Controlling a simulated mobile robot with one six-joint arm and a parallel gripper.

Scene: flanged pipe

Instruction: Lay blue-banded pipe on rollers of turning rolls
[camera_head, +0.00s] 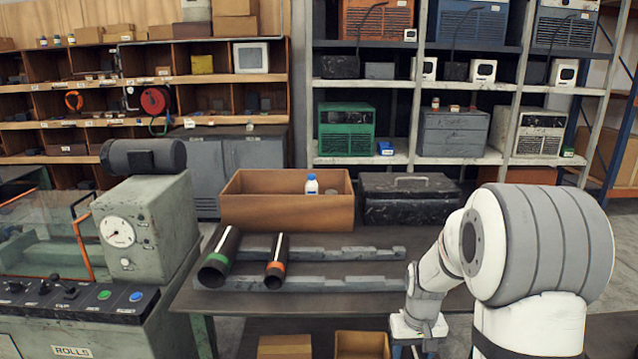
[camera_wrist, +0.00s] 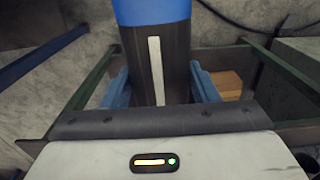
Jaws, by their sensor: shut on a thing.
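The blue-banded pipe (camera_wrist: 158,40) is a dark tube with a blue band and a pale lengthwise stripe. In the wrist view it stands between the two blue fingers of my gripper (camera_wrist: 161,88), which is shut on it. Its far end runs out of the top of that view. In the head view my arm reaches down at the right, and the pipe cannot be made out there. The turning rolls machine (camera_head: 145,225), labelled ROLLS, stands at the left with a dial, buttons and a clear guard; its rollers cannot be made out clearly.
A table (camera_head: 300,302) holds notched rails (camera_head: 340,281) with a green-banded pipe (camera_head: 219,258) and an orange-banded pipe (camera_head: 277,262). A wooden crate (camera_head: 260,211), a bottle (camera_head: 311,185) and a black case (camera_head: 410,200) stand behind. Cardboard boxes (camera_head: 362,345) sit low in front.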

